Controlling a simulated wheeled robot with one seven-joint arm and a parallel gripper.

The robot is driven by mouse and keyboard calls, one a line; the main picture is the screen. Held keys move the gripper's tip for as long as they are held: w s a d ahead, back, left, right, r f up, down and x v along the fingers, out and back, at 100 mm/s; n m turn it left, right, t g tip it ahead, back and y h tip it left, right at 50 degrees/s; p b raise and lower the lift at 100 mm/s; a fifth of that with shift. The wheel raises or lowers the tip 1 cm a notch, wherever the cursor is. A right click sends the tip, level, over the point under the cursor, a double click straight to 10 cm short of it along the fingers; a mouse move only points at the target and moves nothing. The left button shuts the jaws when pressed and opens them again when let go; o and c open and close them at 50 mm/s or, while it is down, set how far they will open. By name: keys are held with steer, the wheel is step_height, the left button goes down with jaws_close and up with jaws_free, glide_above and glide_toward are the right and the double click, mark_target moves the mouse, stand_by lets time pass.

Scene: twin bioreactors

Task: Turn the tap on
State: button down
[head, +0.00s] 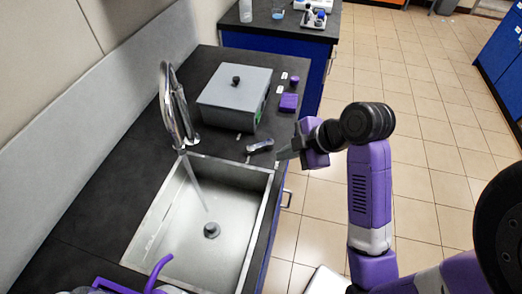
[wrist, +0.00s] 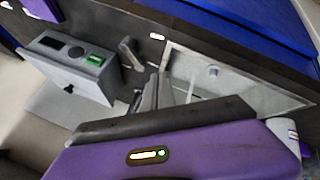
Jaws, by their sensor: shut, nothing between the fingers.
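The curved metal tap (head: 170,105) stands at the back of the steel sink (head: 159,234). A thin pale stream of water (head: 195,183) runs from its spout down toward the drain. A small grey lever (head: 260,146) sits on the counter right of the tap; it also shows in the wrist view (wrist: 129,52). My gripper (head: 284,154) is shut and empty, just right of the lever and apart from it. In the wrist view my gripper (wrist: 156,92) points toward the counter strip between lever and sink (wrist: 235,80).
A grey box-shaped device (head: 236,96) with a black knob stands on the counter behind the lever. Small purple blocks (head: 289,102) lie to its right. Another bench (head: 280,30) with bottles is at the back. The tiled floor on the right is open.

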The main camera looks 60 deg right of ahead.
mark_target(261, 147)
steer(key=x, duration=0.9)
steer(key=shift+w+f, duration=0.1)
steer(key=shift+f, duration=0.15)
steer(key=shift+w+d+r+p, duration=0.25)
steer(key=shift+w+d+p, duration=0.35)
steer(key=shift+w+d, duration=0.6)
steer(key=shift+w, duration=0.35)
